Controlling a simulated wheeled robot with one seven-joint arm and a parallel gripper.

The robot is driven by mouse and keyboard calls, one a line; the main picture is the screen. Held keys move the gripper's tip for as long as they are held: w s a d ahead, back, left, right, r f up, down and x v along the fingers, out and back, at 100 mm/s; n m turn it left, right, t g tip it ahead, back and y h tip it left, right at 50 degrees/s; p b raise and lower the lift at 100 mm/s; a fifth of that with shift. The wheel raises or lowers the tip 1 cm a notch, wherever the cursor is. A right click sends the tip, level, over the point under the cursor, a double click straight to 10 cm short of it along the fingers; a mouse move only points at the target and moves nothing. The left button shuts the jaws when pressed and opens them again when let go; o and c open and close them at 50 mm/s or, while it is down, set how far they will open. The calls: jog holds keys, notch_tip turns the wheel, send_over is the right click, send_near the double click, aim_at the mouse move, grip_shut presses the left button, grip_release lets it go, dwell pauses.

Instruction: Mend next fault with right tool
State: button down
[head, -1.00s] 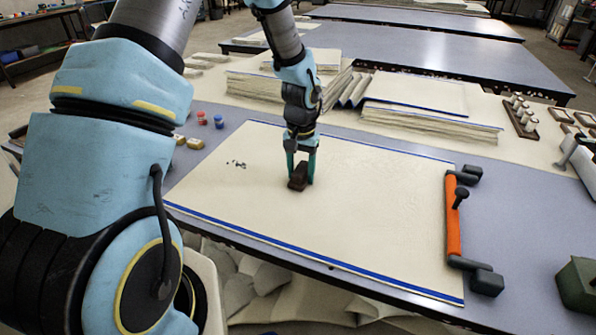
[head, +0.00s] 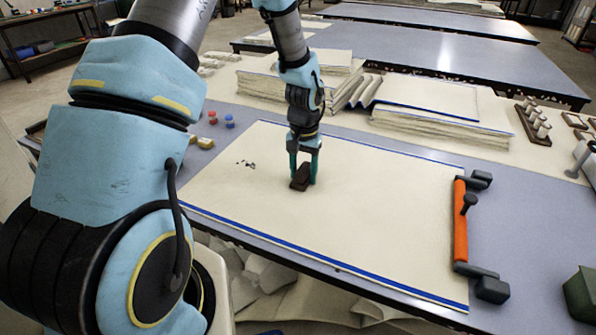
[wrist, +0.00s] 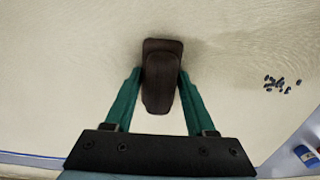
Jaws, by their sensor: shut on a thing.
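The cream cloth (head: 370,220) with blue-striped edges lies flat on the table. My gripper (head: 302,172) is over its upper middle, shut on a dark brown block-like tool (head: 299,183). In the wrist view the brown tool (wrist: 161,80) sits between the two green fingers, at or close to the cloth; I cannot tell if it touches. A group of small dark specks (head: 246,164) lies on the cloth to the left of the gripper. The specks also show in the wrist view (wrist: 280,84), at right.
Small red and blue pots (head: 229,122) and a yellowish block (head: 205,142) stand left of the cloth. Stacks of folded cloth (head: 440,125) lie behind it. A peg rack (head: 533,122) stands at the back right, a green box (head: 580,294) at the front right.

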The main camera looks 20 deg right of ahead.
jog(key=shift+s+d+r, duration=0.15)
jog(key=shift+s+d, duration=0.5)
jog(key=shift+d, duration=0.2)
jog(key=shift+r, duration=0.1)
jog(key=shift+r+p, duration=2.35)
jog(key=shift+r, duration=0.6)
jog(key=shift+r+p, duration=1.2)
jog(key=shift+r, duration=0.3)
